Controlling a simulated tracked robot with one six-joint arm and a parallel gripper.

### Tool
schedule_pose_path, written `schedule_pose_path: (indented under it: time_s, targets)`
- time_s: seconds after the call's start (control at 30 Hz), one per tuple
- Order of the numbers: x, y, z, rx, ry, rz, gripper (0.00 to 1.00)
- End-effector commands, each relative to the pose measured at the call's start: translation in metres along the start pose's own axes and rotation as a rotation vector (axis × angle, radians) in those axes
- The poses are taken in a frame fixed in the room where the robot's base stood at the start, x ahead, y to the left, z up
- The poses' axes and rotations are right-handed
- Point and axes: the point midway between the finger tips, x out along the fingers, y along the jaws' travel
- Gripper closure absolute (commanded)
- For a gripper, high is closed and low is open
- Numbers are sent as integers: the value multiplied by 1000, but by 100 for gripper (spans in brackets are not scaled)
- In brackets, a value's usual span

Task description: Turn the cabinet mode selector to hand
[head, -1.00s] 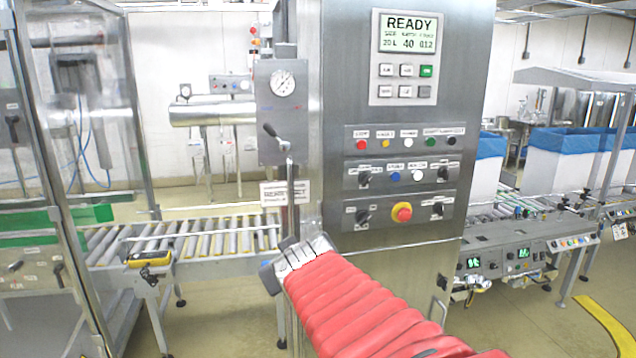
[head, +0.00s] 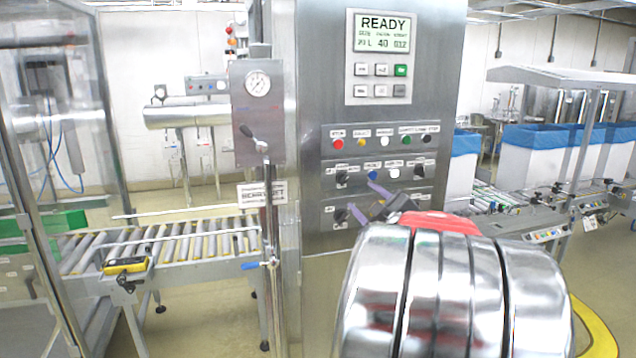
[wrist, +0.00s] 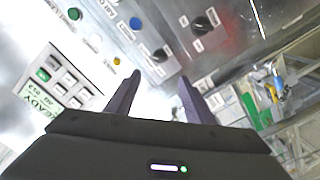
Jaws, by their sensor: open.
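The cabinet (head: 318,130) has several black selector knobs on its front. One is at the left of the middle row (head: 342,177), one at that row's right (head: 418,171), and one at the left of the lower row (head: 341,215). Their labels are too small to read, so I cannot tell which is the mode selector. My gripper (head: 362,196) is open and empty in front of the lower rows, hiding part of the lower one. In the wrist view, two knobs, the nearer (wrist: 158,55) and the farther (wrist: 205,22), lie beyond the fingertips (wrist: 160,85), apparently untouched.
A READY display (head: 382,32) with keys sits above the button row (head: 385,141). A gauge post with a lever (head: 262,145) stands left of the cabinet. A roller conveyor (head: 170,240) is farther left; lined white boxes (head: 530,150) stand at right.

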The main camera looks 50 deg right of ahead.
Motion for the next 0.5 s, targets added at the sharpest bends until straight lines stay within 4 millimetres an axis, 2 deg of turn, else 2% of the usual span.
schedule_pose_path:
  time_s: [0.37,0.5]
  targets:
    - [1,0,0,-1,3,-1,52]
    - [8,0,0,-1,4,-2,52]
